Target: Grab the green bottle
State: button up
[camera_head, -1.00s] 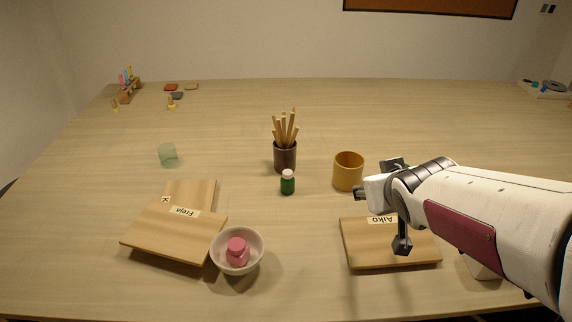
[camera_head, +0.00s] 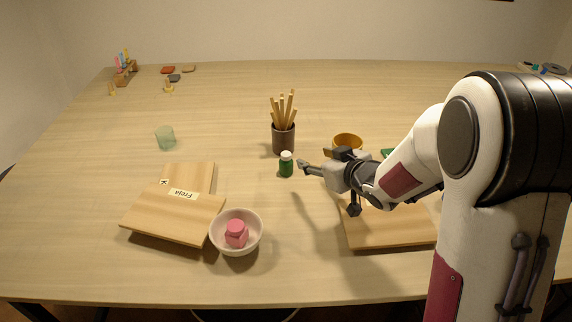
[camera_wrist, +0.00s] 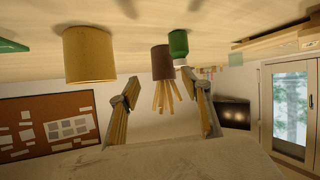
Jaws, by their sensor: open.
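The small green bottle (camera_head: 286,165) with a white cap stands upright on the table, just in front of the dark pencil cup. My gripper (camera_head: 314,160) is open and empty, just right of the bottle with its fingers toward it; I see no contact. In the wrist view, which is upside down, the bottle (camera_wrist: 179,45) shows at the top near the right finger, and my gripper (camera_wrist: 160,80) has its fingers spread apart.
The brown cup (camera_head: 284,140) of wooden sticks stands close behind the bottle. A mustard cup (camera_head: 347,140) is behind my gripper. A white bowl (camera_head: 218,240) with a pink jar (camera_head: 236,234) and stacked boards (camera_head: 172,222) lie front left. A glass (camera_head: 165,138) stands left.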

aim_at(290, 163)
jog(key=shift+w+a+f+n+y, duration=0.2)
jog(key=shift+a+f+y, duration=0.4)
jog(key=shift+a+f, duration=0.35)
jog(key=shift+w+a+f+n+y, duration=0.2)
jog(key=shift+a+f+y, duration=0.4)
jog(key=shift+a+f, duration=0.3)
jog(key=shift+x, duration=1.25)
jog(key=shift+x, duration=2.6)
jog(key=shift+c, duration=0.4)
jog(key=c, duration=1.2)
